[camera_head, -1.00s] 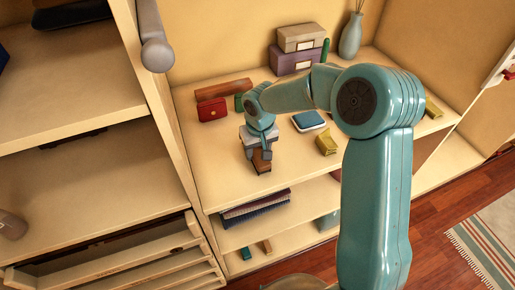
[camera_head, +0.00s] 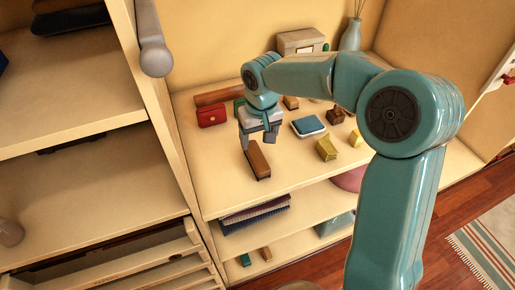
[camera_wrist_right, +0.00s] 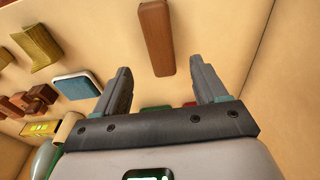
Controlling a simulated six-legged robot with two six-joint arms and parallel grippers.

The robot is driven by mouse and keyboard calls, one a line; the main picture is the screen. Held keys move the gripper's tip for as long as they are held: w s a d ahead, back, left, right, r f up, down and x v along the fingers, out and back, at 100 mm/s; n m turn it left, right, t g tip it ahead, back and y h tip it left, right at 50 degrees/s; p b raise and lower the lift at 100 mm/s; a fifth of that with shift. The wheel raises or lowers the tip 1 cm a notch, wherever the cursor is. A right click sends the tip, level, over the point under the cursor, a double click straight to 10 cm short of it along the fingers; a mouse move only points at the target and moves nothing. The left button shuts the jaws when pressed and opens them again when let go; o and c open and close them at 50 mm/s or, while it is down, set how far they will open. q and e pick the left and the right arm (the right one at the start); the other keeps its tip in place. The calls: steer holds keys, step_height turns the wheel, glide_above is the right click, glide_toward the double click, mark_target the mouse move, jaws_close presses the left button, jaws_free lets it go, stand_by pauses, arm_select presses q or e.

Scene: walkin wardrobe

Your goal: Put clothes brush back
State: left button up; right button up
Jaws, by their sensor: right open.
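A brown block-shaped brush (camera_head: 258,160) lies on the upper wooden shelf (camera_head: 222,177) near its front edge, with a dark underside. In the right wrist view the brush (camera_wrist_right: 156,38) lies just beyond the fingertips, apart from them. My right gripper (camera_head: 258,140) is open and empty above and behind the brush. Its two grey fingers (camera_wrist_right: 160,85) show wide apart in the right wrist view. My left gripper is not in view.
On the same shelf stand a red box (camera_head: 211,112), a blue-and-white box (camera_head: 308,126), a yellow-green block (camera_head: 326,148) and small brown pieces (camera_head: 336,116). A grey vase (camera_head: 351,36) and a stacked box (camera_head: 301,41) stand at the back. A divider (camera_head: 172,110) rises on the left.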

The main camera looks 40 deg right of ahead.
steer(key=r, duration=0.3)
steer(key=shift+s, duration=0.2)
steer(key=shift+w, duration=0.1)
stand_by(0.3)
